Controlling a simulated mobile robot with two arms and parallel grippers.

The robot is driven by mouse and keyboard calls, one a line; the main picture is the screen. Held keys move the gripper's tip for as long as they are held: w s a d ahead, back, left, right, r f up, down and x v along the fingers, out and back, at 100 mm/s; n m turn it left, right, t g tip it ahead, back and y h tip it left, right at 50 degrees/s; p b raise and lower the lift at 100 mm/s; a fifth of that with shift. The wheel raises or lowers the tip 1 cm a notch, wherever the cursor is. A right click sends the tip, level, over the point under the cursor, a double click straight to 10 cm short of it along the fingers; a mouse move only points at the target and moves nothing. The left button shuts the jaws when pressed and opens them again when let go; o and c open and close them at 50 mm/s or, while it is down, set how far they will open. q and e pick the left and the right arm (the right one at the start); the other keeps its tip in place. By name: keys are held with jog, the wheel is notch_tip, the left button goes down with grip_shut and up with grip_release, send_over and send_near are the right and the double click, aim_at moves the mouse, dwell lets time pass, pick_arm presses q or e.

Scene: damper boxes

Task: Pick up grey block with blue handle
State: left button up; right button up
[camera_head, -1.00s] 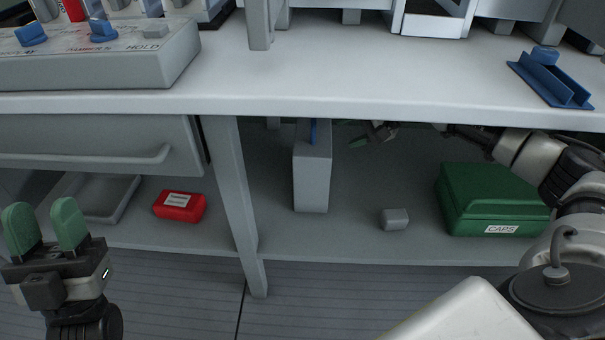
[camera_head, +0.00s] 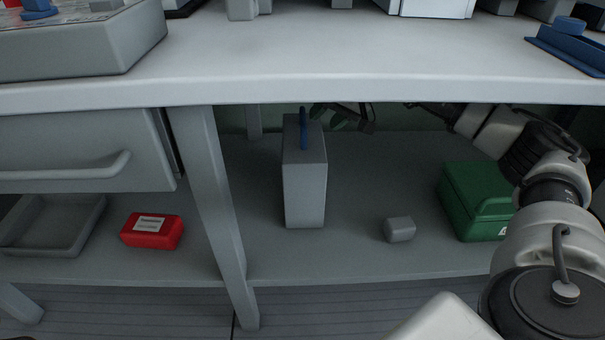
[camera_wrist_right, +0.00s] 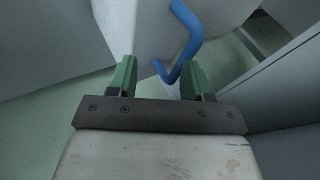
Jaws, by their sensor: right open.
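The grey block (camera_head: 305,185) stands upright on the shelf under the table, with its blue handle (camera_head: 303,130) on top. My right gripper (camera_head: 325,118) is under the tabletop, just right of and behind the handle in the head view. In the right wrist view my right gripper (camera_wrist_right: 157,80) is open, with its two green fingers apart. The blue handle (camera_wrist_right: 190,42) shows there just beyond the fingers, its lower end between them, and the block's pale face (camera_wrist_right: 145,30) lies behind. I cannot tell whether a finger touches it. My left gripper is out of the head view.
The shelf also holds a red box (camera_head: 152,231), a grey tray (camera_head: 50,225), a small grey block (camera_head: 400,229) and a green case (camera_head: 470,200). The tabletop edge (camera_head: 300,92) is close above the right arm. A table leg (camera_head: 215,200) stands left of the block.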

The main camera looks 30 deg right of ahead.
aim_at(305, 117)
jog(key=shift+w+a, duration=0.35)
jog(key=shift+w, duration=0.15)
jog(key=w, duration=0.1)
jog(key=w+a+f+b, duration=0.1)
jog(key=w+a+b, duration=0.1)
jog(key=shift+w+a+f, duration=0.2)
jog(key=shift+w+f, duration=0.05)
jog(key=shift+f, duration=0.15)
jog(key=shift+w+a+f+b, duration=0.15)
jog(key=shift+w+f+b, duration=0.1)
jog(key=shift+f+b, duration=0.1)
jog(key=shift+r, duration=0.1)
grip_shut()
dwell(0.4)
